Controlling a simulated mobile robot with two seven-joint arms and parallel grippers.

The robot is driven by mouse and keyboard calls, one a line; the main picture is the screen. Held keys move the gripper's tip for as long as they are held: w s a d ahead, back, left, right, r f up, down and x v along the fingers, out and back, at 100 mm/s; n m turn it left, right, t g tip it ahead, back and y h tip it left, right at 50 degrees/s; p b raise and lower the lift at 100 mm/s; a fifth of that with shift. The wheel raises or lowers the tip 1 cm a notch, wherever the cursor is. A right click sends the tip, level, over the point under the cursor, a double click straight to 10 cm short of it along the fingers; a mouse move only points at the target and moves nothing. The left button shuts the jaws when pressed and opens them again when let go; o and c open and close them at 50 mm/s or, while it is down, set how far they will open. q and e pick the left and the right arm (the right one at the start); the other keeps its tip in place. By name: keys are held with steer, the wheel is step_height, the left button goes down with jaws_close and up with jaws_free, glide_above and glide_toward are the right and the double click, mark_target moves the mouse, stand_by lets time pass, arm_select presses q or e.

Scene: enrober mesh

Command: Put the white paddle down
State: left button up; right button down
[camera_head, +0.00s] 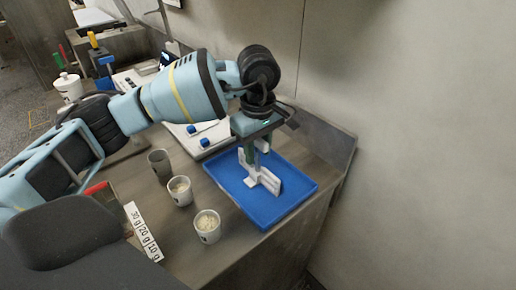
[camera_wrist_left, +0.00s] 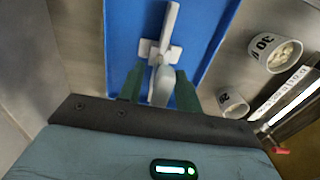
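The white paddle (camera_head: 268,181) is in the blue tray (camera_head: 298,184), at the tray's middle. In the left wrist view the paddle (camera_wrist_left: 161,84) has a long pale part, a crosspiece and a narrow bar reaching away from me. My left gripper (camera_head: 254,158) points down over the tray. Its two green fingers (camera_wrist_left: 160,80) stand on either side of the paddle's near part. Blue shows between each finger and that part, so the gripper looks open around it. The paddle's underside is hidden, so its exact contact with the tray cannot be seen. My right gripper is not in view.
Two white cups with pale contents (camera_head: 207,228) (camera_head: 180,192) and a grey cup (camera_head: 159,166) stand left of the tray. A strip of gram labels (camera_head: 143,232) lies nearer. A white device with blue knobs (camera_head: 203,140) is behind. A wall rises at right.

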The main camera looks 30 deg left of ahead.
arm_select(q)
step_height(320, 180, up, 12)
steer(key=shift+r, duration=0.1)
stand_by(0.4)
steer(key=shift+s+d, duration=0.1)
